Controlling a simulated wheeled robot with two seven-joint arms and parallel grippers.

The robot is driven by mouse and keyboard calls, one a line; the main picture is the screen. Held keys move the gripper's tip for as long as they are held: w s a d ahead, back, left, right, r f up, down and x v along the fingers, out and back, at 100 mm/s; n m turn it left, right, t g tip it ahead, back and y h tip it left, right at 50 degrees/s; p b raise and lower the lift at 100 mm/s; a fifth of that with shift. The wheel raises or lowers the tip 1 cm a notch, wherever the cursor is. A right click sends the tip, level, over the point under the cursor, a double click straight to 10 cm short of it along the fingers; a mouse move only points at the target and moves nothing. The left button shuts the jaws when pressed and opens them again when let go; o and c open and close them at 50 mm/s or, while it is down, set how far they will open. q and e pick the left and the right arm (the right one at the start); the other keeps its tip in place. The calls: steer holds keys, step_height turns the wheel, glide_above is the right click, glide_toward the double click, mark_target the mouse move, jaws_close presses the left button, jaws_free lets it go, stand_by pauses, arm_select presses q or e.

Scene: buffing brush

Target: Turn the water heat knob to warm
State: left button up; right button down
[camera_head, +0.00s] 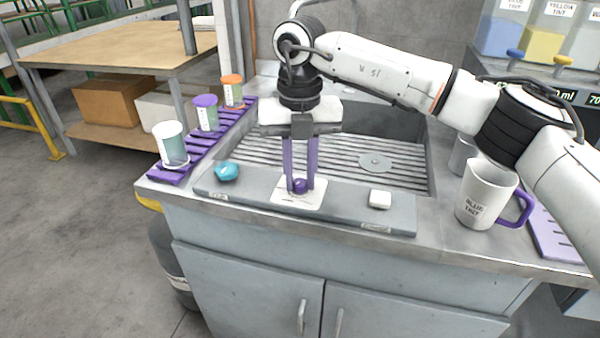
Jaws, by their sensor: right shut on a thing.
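My right gripper (299,183) points straight down from above the sink counter. Its two purple fingers are shut on a small round purple knob (300,187). The knob sits on a white square plate on the grey front panel (340,214). I cannot read which setting the knob points to, and the fingers partly hide it. A teal knob-like piece (227,171) sits to the left on the same panel, and a white block (380,199) sits to the right. My left gripper is not in view.
The sink basin (400,166) lies behind the panel. A white mug (487,194) marked "BLUE TINT" stands on the right, near my right arm. Several cups, such as a white one (172,144), stand on a purple rack (176,173) at left. Cabinet doors (250,285) are below.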

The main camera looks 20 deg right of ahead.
mark_target(300, 181)
steer(key=shift+w+r+m, duration=0.1)
steer(key=shift+m, duration=0.4)
steer(key=c, duration=1.5)
jaws_free()
steer(key=shift+c, duration=0.2)
step_height(300, 181, up, 10)
steer(key=shift+r, duration=0.15)
